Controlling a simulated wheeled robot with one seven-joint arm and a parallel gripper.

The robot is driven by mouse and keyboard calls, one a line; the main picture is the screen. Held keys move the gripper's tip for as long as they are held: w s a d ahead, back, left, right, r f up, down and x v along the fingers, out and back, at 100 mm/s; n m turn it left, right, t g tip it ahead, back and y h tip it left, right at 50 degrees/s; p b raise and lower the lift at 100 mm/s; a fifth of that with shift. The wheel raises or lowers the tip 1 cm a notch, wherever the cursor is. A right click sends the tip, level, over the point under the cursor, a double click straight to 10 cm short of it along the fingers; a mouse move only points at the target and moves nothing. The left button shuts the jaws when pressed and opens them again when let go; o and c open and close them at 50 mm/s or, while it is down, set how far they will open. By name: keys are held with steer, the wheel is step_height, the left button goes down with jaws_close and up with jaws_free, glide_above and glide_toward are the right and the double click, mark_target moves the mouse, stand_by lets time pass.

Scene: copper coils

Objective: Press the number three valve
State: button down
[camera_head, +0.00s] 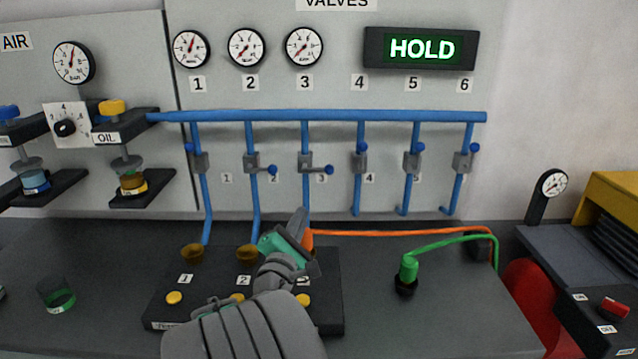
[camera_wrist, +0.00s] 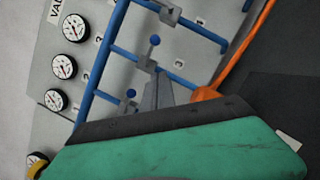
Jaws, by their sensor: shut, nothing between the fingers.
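The number three valve (camera_head: 305,163) is a grey body on the third blue pipe, its blue-knobbed handle (camera_head: 329,170) pointing right. It also shows in the wrist view (camera_wrist: 147,62), with its knob (camera_wrist: 155,40) above. My gripper (camera_head: 303,213) is shut and empty, below this valve and over the black box (camera_head: 160,318). Its grey fingertips (camera_wrist: 152,82) appear just below the valve in the wrist view; contact cannot be told.
Valve two (camera_head: 251,163) has its handle to the right; the other handles point up. An orange hose (camera_head: 400,232) runs right from near my gripper. A green plug (camera_head: 409,268) with a hose stands right. The display (camera_head: 421,49) reads HOLD.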

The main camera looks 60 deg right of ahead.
steer(key=d+r+p, duration=0.3)
steer(key=d, duration=0.8)
steer(key=shift+w+r, duration=0.15)
steer(key=shift+r, duration=0.25)
steer(key=shift+w+r, duration=0.1)
steer(key=shift+w, duration=0.1)
steer(key=shift+s+n+p, duration=0.15)
steer(key=shift+n+p, duration=0.15)
steer(key=shift+n, duration=0.2)
